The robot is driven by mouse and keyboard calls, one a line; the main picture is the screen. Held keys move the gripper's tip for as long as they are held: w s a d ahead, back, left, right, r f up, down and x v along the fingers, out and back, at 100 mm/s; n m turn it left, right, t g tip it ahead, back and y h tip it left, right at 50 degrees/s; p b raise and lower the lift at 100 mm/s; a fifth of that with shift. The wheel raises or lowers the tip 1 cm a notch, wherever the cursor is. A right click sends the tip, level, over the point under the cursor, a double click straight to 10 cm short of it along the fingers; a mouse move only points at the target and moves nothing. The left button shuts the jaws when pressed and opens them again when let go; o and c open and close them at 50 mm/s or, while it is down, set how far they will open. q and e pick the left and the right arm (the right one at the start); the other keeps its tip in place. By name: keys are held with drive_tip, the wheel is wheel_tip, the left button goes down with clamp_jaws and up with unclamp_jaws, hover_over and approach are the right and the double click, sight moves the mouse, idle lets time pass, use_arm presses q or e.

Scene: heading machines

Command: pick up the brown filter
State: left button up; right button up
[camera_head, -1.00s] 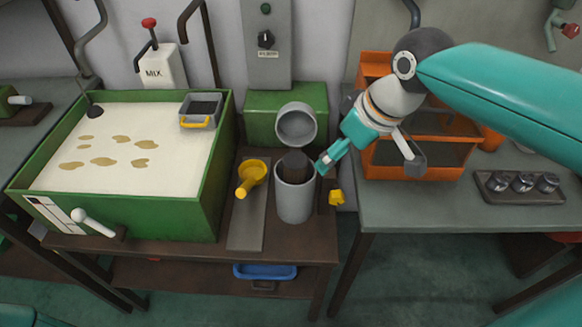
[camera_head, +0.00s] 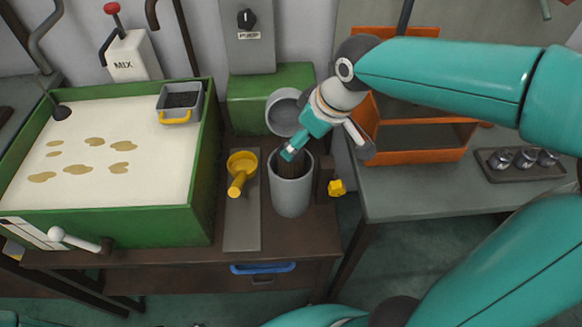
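The brown filter (camera_head: 289,167) is a dark brown piece inside the grey cylindrical pot (camera_head: 291,195), with its top at the pot's mouth. My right gripper (camera_head: 291,153) reaches in from the right. Its teal fingertips are over the pot's mouth, close above or against the filter's top and covering part of it. I cannot tell whether they touch the filter or how far apart they are. My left gripper is not in view.
A round grey lid (camera_head: 284,112) stands tilted behind the pot. A yellow scoop (camera_head: 240,172) lies to its left, beside the green vat (camera_head: 196,228). A yellow knob (camera_head: 337,188) is on its right. An orange rack (camera_head: 418,157) stands on the grey table (camera_head: 420,200).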

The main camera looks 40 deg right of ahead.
sight(291, 169)
drive_tip(key=x, duration=0.8)
drive_tip(key=shift+w+a, duration=0.15)
drive_tip(key=shift+a, duration=0.1)
drive_tip(key=shift+c, duration=0.2)
drive_tip(key=c, duration=1.3)
drive_tip(key=shift+c, duration=0.4)
drive_tip(key=shift+r, duration=0.1)
